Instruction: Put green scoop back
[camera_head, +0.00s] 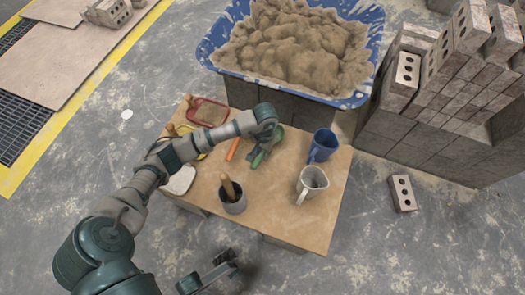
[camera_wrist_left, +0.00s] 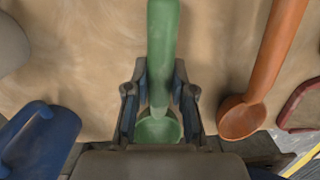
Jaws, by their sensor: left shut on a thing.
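The green scoop (camera_head: 258,158) is over the wooden board (camera_head: 275,222), its handle toward the near side. In the left wrist view the scoop (camera_wrist_left: 163,40) runs between my left fingers, with its round bowl behind them. My left gripper (camera_head: 268,138) is shut on it; the same gripper shows in the wrist view (camera_wrist_left: 159,98). Whether the scoop touches the board is unclear. My right gripper (camera_head: 210,273) is at the bottom edge of the head view, partly cut off, with nothing visible in it.
An orange scoop (camera_head: 234,148) lies left of the green one. A blue mug (camera_head: 322,147), a grey mug (camera_head: 311,183) and a grey pot with a wooden handle (camera_head: 233,203) stand on the board.

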